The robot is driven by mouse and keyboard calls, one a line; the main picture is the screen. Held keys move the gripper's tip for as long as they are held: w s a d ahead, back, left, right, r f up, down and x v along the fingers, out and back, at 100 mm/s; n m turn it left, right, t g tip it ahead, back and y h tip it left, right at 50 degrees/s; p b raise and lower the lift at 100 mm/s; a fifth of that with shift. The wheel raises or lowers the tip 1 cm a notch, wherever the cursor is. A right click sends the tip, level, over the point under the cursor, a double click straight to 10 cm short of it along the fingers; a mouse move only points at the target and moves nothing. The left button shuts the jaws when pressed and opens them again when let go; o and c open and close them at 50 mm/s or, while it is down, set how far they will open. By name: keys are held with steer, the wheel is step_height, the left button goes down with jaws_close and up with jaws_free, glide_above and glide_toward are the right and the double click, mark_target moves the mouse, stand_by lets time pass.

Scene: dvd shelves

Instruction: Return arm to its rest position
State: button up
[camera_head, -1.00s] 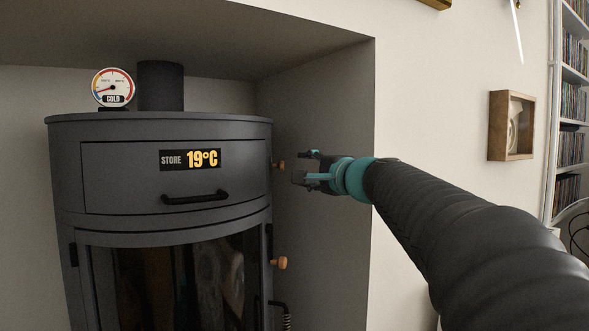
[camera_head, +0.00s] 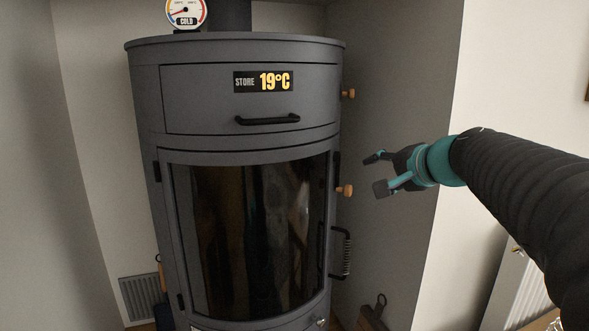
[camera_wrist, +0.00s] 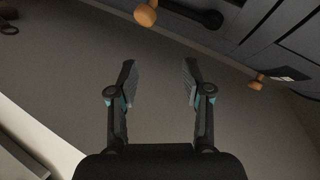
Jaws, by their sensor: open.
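My gripper (camera_head: 377,173) is open and empty at the end of my black-sleeved arm, which reaches in from the right in the head view. It appears to the right of the dark grey stove (camera_head: 150,100), near the height of its lower wooden knob (camera_head: 344,190). A gap shows between them. In the wrist view my gripper (camera_wrist: 160,82) has its two fingers spread with nothing between them. A wooden knob (camera_wrist: 146,13) shows beyond the fingers at the top.
The stove's drawer has a black handle (camera_head: 268,119) and a display reading 19°C. Its glass door (camera_head: 250,240) is shut. A round gauge (camera_head: 186,11) reads COLD. The grey alcove wall (camera_head: 395,80) is behind my gripper. A radiator (camera_head: 522,285) stands at the lower right.

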steer(key=s+a+f+n+g+h, duration=0.1)
steer(key=s+f+n, duration=0.4)
steer(key=s+f, duration=0.6)
steer(key=s+a+f+n+g+h, duration=0.2)
steer(key=s+f+n+g, duration=0.3)
steer(key=s+f, duration=0.7)
steer(key=s+h, duration=0.1)
steer(key=s, duration=0.4)
steer(key=shift+a+g+h, duration=0.2)
steer(key=shift+g+h, duration=0.2)
steer(key=shift+c, duration=0.7)
steer(key=shift+a, duration=0.1)
